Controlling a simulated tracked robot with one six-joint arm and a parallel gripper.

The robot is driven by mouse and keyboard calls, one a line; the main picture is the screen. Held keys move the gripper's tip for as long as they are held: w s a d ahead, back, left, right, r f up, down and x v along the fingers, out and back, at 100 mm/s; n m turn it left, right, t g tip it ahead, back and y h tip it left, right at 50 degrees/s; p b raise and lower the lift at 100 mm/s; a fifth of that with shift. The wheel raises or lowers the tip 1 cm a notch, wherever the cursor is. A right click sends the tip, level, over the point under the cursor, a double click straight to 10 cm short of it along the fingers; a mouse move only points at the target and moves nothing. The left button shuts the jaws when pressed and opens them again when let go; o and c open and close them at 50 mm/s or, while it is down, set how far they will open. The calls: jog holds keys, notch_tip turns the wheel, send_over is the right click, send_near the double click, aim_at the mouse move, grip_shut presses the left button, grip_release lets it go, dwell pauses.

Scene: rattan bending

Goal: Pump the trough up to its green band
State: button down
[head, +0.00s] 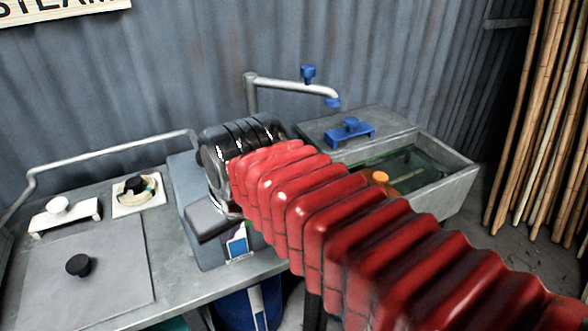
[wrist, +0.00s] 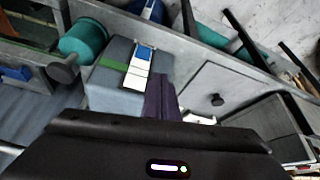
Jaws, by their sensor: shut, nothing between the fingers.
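The grey trough (head: 440,190) stands at the right in the head view, holding dark greenish water with an orange float-like piece (head: 379,177) at its near side. A bent pipe (head: 285,84) with a blue knob (head: 308,73) reaches over it. My gripper (wrist: 160,97) shows as purple fingers, shut and empty, beside a grey-blue box (wrist: 108,86). A white strip with a blue section (wrist: 139,62) is on that box, and a green stripe (wrist: 113,65) crosses its left part. I cannot tell whether fingers and box touch. My red arm hides part of the trough.
A blue-handled lid (head: 350,130) is at the trough's back left. The bench at left holds a plate with a black knob (head: 78,264) and a white-knobbed piece (head: 60,207). Poles (head: 545,110) lean at right. A teal cylinder (wrist: 84,40) and dark knob (wrist: 64,69) flank the box.

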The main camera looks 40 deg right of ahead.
jog(key=w+d+r+m+g, duration=0.1)
jog(key=d+r, duration=0.4)
jog(key=d, duration=0.6)
jog(key=w+d+r+m+g, duration=0.1)
jog(key=w+d+r, duration=0.2)
jog(key=d, duration=0.8)
notch_tip(320, 180, up, 3)
jog(key=shift+w+d+f+m, duration=0.1)
jog(key=shift+w+d+m, duration=0.15)
jog(key=shift+m, duration=0.05)
jog(key=shift+f, duration=0.1)
jog(key=x, duration=1.3)
jog(key=shift+s+d, duration=0.15)
jog(key=shift+s, duration=0.25)
jog(key=shift+f+h, duration=0.3)
jog(key=shift+f, duration=0.2)
